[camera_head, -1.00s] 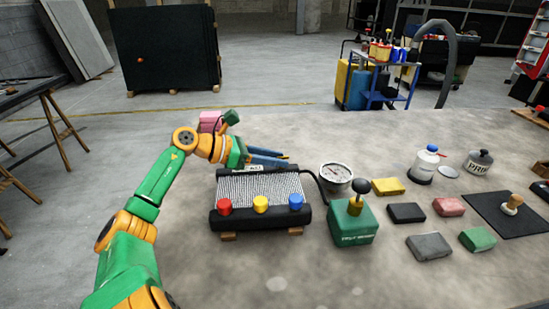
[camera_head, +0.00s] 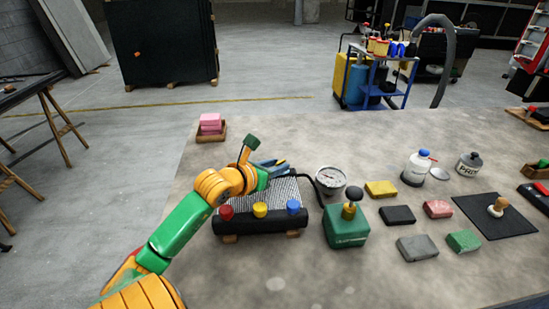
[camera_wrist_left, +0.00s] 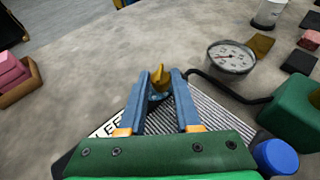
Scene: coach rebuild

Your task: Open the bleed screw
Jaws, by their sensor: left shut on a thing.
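The bleed screw (camera_wrist_left: 160,76) is a small brass-yellow piece with a flat wing-like top, between my left fingertips in the left wrist view. It stands at the far edge of a ribbed grey block (camera_head: 296,189); in the head view my arm and fingers hide it. My left gripper (camera_wrist_left: 161,91) has its blue fingers closed in on the screw. In the head view the left gripper (camera_head: 282,164) is low over the block's back edge. A white label with dark letters on the block is partly covered by the fingers. My right gripper is not in view.
Red (camera_head: 226,212), yellow (camera_head: 260,209) and blue (camera_head: 293,206) knobs line the block's front. A gauge (camera_head: 331,179) and a green pump block (camera_head: 346,228) stand to its right. Pink pieces (camera_head: 210,122) sit in a tray behind left. Bench front is clear.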

